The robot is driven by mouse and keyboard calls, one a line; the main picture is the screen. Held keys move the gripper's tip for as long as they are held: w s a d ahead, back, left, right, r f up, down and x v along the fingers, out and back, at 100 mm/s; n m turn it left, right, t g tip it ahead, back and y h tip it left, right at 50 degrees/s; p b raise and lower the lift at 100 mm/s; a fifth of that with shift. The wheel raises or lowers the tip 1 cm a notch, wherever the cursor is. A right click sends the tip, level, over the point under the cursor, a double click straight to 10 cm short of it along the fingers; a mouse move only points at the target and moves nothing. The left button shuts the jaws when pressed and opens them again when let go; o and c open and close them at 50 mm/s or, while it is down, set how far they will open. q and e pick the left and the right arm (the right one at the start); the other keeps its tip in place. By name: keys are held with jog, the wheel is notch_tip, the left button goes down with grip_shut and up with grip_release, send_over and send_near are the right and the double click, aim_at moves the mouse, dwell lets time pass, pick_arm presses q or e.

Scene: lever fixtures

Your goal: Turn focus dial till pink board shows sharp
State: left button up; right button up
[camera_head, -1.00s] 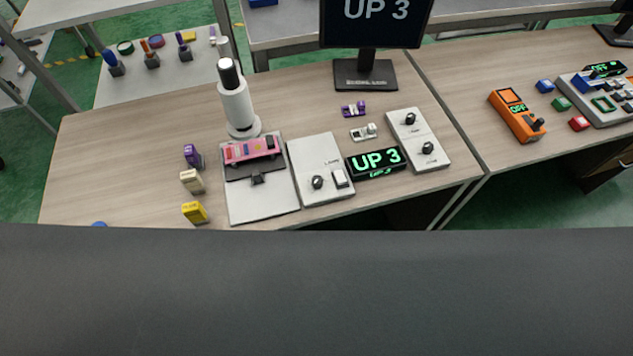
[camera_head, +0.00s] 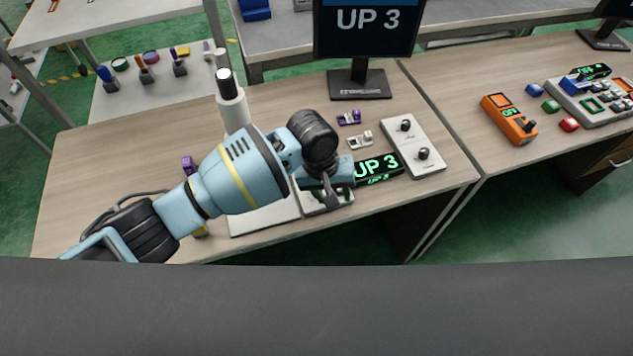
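My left gripper (camera_head: 333,192) is over the white control panel (camera_head: 312,209) in the middle of the table. The panel's focus dial is hidden behind my gripper and arm. Whether the gripper's fingers are open or shut is unclear. The pink board is also hidden behind my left arm. The white microscope-like column (camera_head: 231,105) stands behind the arm, above a pale base plate (camera_head: 262,219). The monitor (camera_head: 366,20) and the small green display (camera_head: 377,168) both read "UP 3". My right gripper is not in view.
A second white panel (camera_head: 414,146) with two black knobs lies to the right. A purple part (camera_head: 349,118) and a small white part (camera_head: 360,140) lie behind the display. An orange meter (camera_head: 509,119) is on the right table.

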pick_arm(q)
jog(key=w+a+r+y, duration=0.1)
jog(key=w+a+r, duration=0.1)
jog(key=r, duration=0.1)
jog(key=w+a+r+n+y, duration=0.1)
jog(key=w, duration=0.1)
jog(key=shift+a+r+y, duration=0.25)
jog(key=shift+r+y, duration=0.05)
notch_tip(320, 180, down, 7)
jog(key=shift+r+b, duration=0.15)
jog(key=shift+b, duration=0.4)
jog(key=shift+f, duration=0.55)
jog(key=shift+c, duration=0.5)
grip_shut()
